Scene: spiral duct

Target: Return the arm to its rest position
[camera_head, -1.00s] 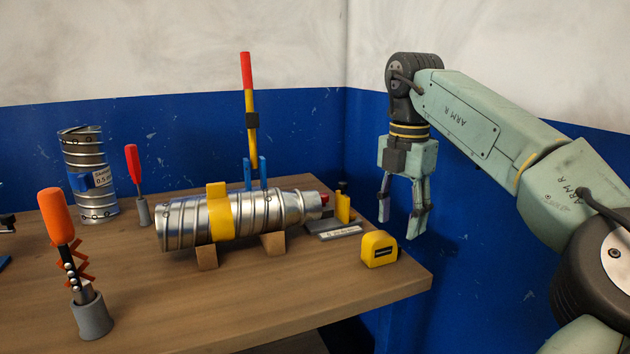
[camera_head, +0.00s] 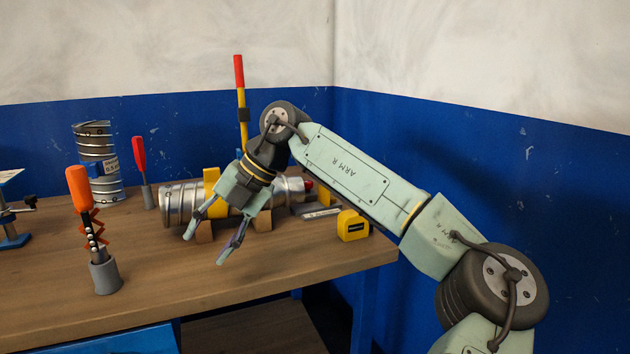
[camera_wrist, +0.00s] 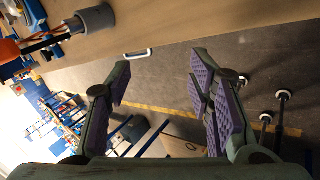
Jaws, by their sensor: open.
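My gripper (camera_head: 206,240) is open and empty in the head view. Its fingers point down and to the left, above the workbench (camera_head: 265,270) near its front part. It hides part of the silver spiral duct (camera_head: 178,204), which lies on wooden blocks with a yellow band around it. In the wrist view my gripper (camera_wrist: 160,80) shows two spread fingers with purple pads and nothing between them. The workbench edge (camera_wrist: 200,15) crosses the top of that view, with floor below it.
An orange-handled tool (camera_head: 80,190) stands in a grey cup at the left front. A red-handled tool (camera_head: 139,155), an upright duct piece (camera_head: 97,150) and a yellow tape measure (camera_head: 352,226) are also on the bench. Blue walls meet behind it. The front middle bench top is clear.

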